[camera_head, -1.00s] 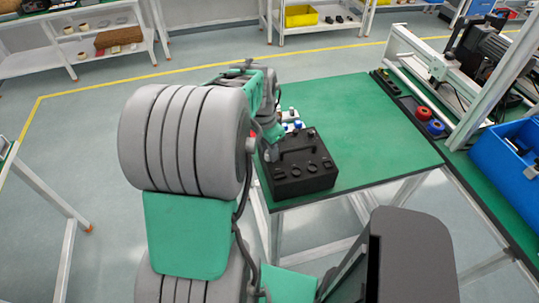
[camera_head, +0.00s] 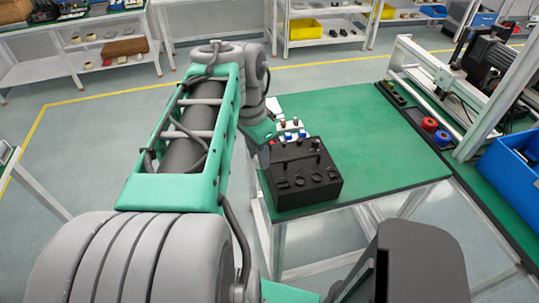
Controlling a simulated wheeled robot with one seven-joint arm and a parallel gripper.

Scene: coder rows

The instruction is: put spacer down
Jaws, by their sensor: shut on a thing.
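My gripper (camera_head: 266,143) shows only in small part, at the left edge of the black block on the green table. The wrist and forearm cover most of it. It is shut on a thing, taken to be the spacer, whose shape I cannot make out. The black block (camera_head: 308,184) stands at the table's near left corner, with several knobs and a raised bar on its top. I cannot tell whether the held thing touches the block or the table.
The green table (camera_head: 385,145) is mostly clear right of the block. Small white and blue parts (camera_head: 291,130) stand behind the block. A red roll (camera_head: 429,124), a blue roll (camera_head: 442,138) and a blue bin (camera_head: 508,168) lie at the right.

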